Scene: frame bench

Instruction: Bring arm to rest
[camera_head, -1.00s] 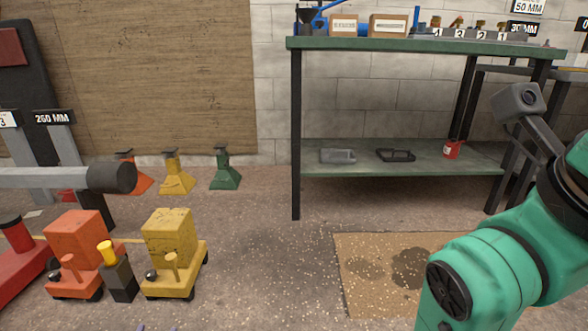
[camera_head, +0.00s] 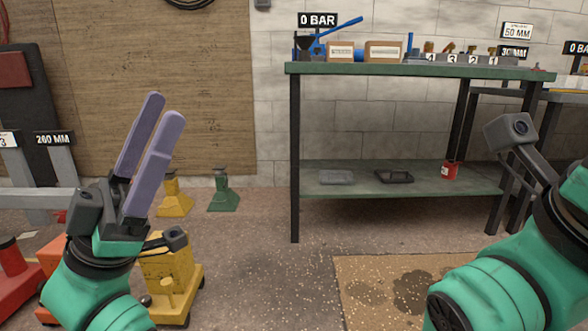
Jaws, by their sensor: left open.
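My left arm comes in from the lower left, with its green wrist bent upward. My left gripper (camera_head: 156,110) is open and empty, its two flat purple fingers pointing up in front of the brown wall panel. A small dark camera sits on the wrist beside it. On the right my right arm (camera_head: 490,290) shows its green links at the picture's edge. The right gripper is out of the picture.
A green workbench (camera_head: 420,69) with boxes and numbered parts stands ahead; trays (camera_head: 394,177) and a red can (camera_head: 450,171) sit on its lower shelf. A yellow jack (camera_head: 170,275), a green stand (camera_head: 223,192) and a yellow stand (camera_head: 174,196) are left. Middle floor is clear.

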